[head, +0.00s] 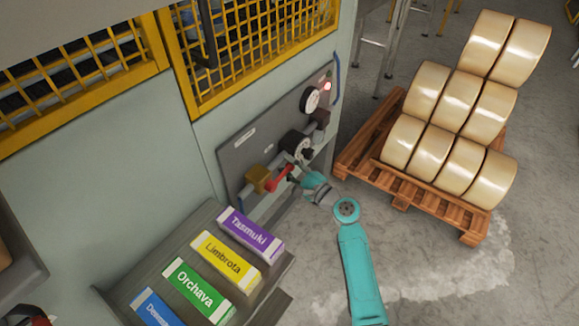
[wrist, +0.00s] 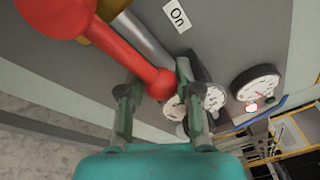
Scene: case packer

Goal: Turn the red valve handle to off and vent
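The red valve handle (head: 279,174) is on the grey panel, at a brass-coloured valve body (head: 258,179) in the head view. In the wrist view the red handle (wrist: 125,55) runs from a round hub at the upper left down to a rounded end. It lies along a grey pipe, beside a white "On" label (wrist: 178,16). My gripper (head: 295,176) is at the free end of the handle. In the wrist view my gripper (wrist: 157,76) has its fingers apart, with the handle's end showing between them. I cannot tell whether either finger touches it.
Dial gauges (head: 296,146) and a lit red lamp (head: 327,87) are on the panel (head: 240,160). A sloped rack with several coloured cartons (head: 225,260) stands below left. A pallet (head: 400,190) of large rolls stands right. Bare floor lies between.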

